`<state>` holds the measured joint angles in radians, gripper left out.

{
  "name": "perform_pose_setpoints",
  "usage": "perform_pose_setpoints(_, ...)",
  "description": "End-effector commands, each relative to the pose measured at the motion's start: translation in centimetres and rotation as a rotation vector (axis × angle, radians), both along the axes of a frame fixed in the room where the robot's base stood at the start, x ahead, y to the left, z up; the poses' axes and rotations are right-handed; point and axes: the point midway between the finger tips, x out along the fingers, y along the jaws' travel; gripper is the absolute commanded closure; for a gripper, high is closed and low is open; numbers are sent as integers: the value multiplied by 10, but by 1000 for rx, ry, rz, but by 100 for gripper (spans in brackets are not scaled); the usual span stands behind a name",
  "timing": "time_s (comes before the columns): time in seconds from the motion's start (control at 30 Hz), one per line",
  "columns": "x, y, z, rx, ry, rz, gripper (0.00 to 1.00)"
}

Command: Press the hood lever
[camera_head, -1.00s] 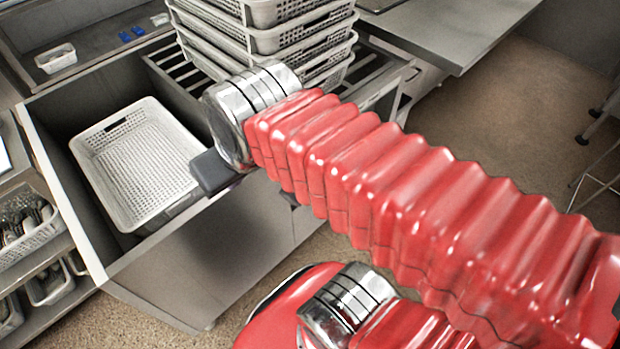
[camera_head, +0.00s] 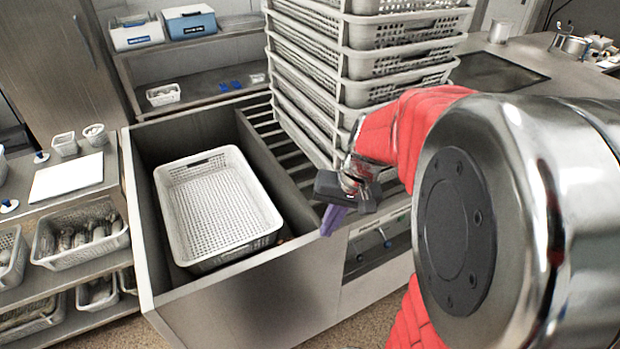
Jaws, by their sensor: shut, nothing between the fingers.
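I cannot make out a hood or a hood lever in this view. My gripper (camera_head: 333,219) is near the middle of the picture, its dark body above narrow purple fingers that point down. The fingers look shut with nothing between them. It is in front of the tall stack of baskets, near the front edge of the counter, right of the sink. I cannot tell whether it touches the counter edge. My red arm and a large silver joint fill the right side and hide what is behind them.
A white perforated basket (camera_head: 218,208) lies in the deep sink (camera_head: 143,215). Tall stacked baskets (camera_head: 365,62) stand on a slatted rack (camera_head: 268,125). Shelves with filled baskets (camera_head: 80,237) are at the left. A counter (camera_head: 575,80) extends at the back right.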

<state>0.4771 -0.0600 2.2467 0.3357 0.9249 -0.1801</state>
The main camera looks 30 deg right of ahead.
Motion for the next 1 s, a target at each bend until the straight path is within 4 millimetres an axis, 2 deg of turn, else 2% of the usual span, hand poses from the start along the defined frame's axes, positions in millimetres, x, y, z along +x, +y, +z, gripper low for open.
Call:
perform_pose_setpoints(0.4,13,-73,-77,193,93,-232,100)
perform_pose_setpoints(1.0,-1,-170,-207,482,106,-571,100)
